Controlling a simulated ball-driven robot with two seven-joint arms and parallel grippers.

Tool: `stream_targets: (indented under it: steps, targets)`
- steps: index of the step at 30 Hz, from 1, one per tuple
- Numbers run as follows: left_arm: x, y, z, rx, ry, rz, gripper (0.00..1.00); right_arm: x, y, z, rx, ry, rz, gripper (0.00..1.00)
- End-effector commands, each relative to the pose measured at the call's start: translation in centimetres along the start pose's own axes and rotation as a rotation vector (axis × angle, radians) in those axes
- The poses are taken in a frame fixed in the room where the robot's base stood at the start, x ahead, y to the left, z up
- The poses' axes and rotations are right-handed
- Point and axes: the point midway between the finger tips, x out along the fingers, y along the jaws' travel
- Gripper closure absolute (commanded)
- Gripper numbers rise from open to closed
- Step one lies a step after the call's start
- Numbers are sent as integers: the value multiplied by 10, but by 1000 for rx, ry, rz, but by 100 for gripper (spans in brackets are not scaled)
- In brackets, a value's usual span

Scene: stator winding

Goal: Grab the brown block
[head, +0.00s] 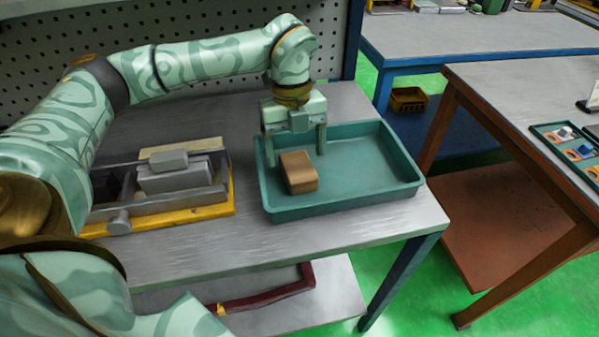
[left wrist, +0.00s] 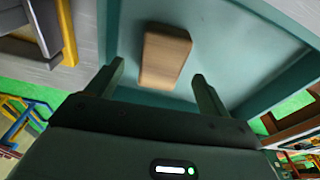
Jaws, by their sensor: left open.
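A brown block (head: 298,172) lies in the left part of a teal tray (head: 350,205) on the metal table. My left gripper (head: 294,148) is open and empty, with its fingers pointing down above the tray, just behind the block in the head view. In the left wrist view the block (left wrist: 165,56) lies beyond and between the two open fingertips (left wrist: 158,72), apart from both. My right gripper is not in view.
A grey vise-like fixture (head: 165,185) on a yellow base stands left of the tray. A perforated panel (head: 190,40) rises behind the table. A wooden table (head: 520,85) with a small parts tray is at the right. The right part of the teal tray is empty.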

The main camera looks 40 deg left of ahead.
Motion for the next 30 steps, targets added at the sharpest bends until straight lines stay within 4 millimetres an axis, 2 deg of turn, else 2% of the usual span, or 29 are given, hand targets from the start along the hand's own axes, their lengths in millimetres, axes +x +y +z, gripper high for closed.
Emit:
stream_targets:
  steps: [4, 8, 28, 30]
  targets:
    - [30, -3, -1, 2, 5, 6, 20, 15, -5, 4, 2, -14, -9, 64]
    - [47, -2, -1, 1, 3, 5, 20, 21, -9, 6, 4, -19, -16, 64]
    - [49, -2, -1, 0, 1, 2, 20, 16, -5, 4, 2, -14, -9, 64]
    - [50, -2, -1, 0, 1, 2, 40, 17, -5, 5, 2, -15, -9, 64]
